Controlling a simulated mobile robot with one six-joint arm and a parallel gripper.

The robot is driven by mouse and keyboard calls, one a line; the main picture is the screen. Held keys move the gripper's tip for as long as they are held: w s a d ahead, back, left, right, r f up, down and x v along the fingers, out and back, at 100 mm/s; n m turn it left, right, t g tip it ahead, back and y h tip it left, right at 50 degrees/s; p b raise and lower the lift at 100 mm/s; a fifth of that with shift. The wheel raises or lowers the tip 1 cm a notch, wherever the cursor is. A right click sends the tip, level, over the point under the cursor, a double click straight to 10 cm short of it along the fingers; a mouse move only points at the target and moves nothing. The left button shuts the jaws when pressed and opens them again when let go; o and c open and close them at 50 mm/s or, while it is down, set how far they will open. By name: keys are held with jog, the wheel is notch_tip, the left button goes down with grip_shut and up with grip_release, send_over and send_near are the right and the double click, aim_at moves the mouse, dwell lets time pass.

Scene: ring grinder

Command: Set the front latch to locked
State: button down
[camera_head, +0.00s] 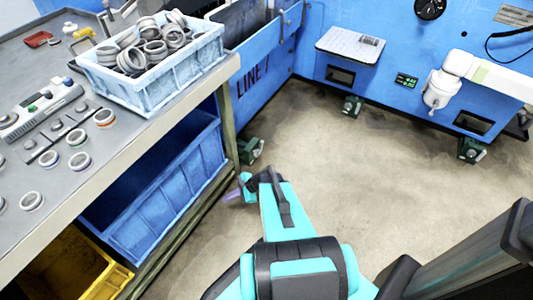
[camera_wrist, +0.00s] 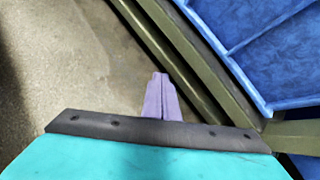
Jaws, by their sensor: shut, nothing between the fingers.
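My gripper (camera_head: 232,196) is low in the head view, right of the workbench's leg and over the floor. Its purple fingers are together and empty. In the wrist view the closed fingers (camera_wrist: 161,98) point toward the floor and the olive bench rails, with nothing between them. I cannot make out for certain which part is the front latch, or its setting. Blue machine panels (camera_head: 395,45) stand at the back.
The grey workbench (camera_head: 160,125) at left bears a light blue crate (camera_head: 155,85) of metal rings, with a blue bin (camera_head: 165,195) and yellow bin (camera_head: 70,265) below. Green machine feet (camera_head: 352,106) stand along the back. A white arm-like part (camera_head: 440,90) juts out right. Middle floor is clear.

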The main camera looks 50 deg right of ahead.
jog(key=s+d+f+m+t+h+b, duration=0.1)
jog(key=d+m+t+h+b, duration=0.2)
jog(key=d+m, duration=0.5)
jog(key=s+d+m+t+h+b, duration=0.2)
jog(key=d+m+t+h+b, duration=0.2)
jog(key=d, duration=2.1)
jog(key=m, duration=0.3)
jog(key=shift+d+f+m+t+h, duration=0.2)
jog(key=shift+f+m+t+h, duration=0.1)
jog(key=shift+f+m+h, duration=0.1)
jog(key=shift+w+b, duration=0.1)
jog(key=shift+b, duration=0.2)
jog(key=b, duration=0.5)
send_near(262, 145)
jog(key=w+f, duration=0.2)
jog(key=w, duration=0.2)
jog(key=shift+w+r, duration=0.25)
jog(key=shift+w, duration=0.15)
